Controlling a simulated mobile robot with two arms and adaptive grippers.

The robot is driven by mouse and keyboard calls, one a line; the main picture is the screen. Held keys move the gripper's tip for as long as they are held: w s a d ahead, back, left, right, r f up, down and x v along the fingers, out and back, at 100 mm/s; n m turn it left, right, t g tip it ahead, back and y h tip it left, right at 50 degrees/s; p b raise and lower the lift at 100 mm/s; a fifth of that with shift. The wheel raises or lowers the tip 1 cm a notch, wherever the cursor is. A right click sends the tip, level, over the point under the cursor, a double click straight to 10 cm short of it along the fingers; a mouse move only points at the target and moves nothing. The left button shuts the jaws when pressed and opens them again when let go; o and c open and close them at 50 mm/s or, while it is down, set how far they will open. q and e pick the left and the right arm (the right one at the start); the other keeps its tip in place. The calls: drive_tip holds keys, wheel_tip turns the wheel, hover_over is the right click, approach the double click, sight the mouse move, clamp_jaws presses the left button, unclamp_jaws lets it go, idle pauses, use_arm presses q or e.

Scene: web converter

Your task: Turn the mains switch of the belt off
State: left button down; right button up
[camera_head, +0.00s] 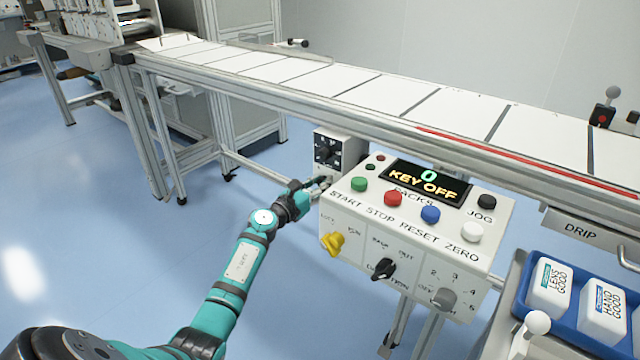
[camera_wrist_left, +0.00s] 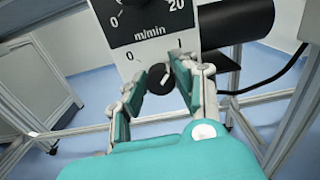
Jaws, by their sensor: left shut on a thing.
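The belt's drive box (camera_head: 340,152) hangs under the belt's front rail, left of the button panel. In the left wrist view its white face (camera_wrist_left: 150,52) has a dial marked "m/min" and, below it, a small black knob (camera_wrist_left: 160,80) between marks 0 and 1. I take this knob to be the mains switch. My left gripper (camera_head: 318,184) reaches the lower front of the box. In the wrist view its fingers (camera_wrist_left: 164,70) are shut on the knob, one on each side. The white pointer's exact setting is unclear. My right gripper is not in view.
The button panel (camera_head: 345,212) stands close right of my left gripper; its display (camera_head: 428,182) reads "0" and "KEY OFF". It carries coloured buttons, a yellow key (camera_head: 332,243) and knobs. The belt (camera_head: 390,92) runs above. A blue tray (camera_head: 519,305) holds white packs at right.

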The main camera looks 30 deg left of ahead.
use_arm(q)
drive_tip(key=n+p, duration=0.2)
drive_tip(key=n, duration=0.2)
drive_tip(key=shift+a+n, duration=0.1)
drive_tip(key=shift+n, duration=0.2)
drive_tip(key=n+p, duration=0.3)
drive_tip(key=n, duration=0.7)
drive_tip(key=shift+a+f+n+p, duration=0.1)
drive_tip(key=shift+n+p, duration=0.2)
drive_tip(key=shift+f+n+p, duration=0.1)
drive_tip(key=shift+n+p, duration=0.25)
drive_tip(key=shift+n, duration=0.95)
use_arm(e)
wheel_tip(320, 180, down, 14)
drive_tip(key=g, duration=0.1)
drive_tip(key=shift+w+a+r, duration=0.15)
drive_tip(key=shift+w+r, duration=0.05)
use_arm(q)
drive_tip(key=c, duration=1)
unclamp_jaws()
drive_tip(key=s, duration=0.8)
drive_tip(key=s+a, duration=0.1)
drive_tip(key=s, duration=0.3)
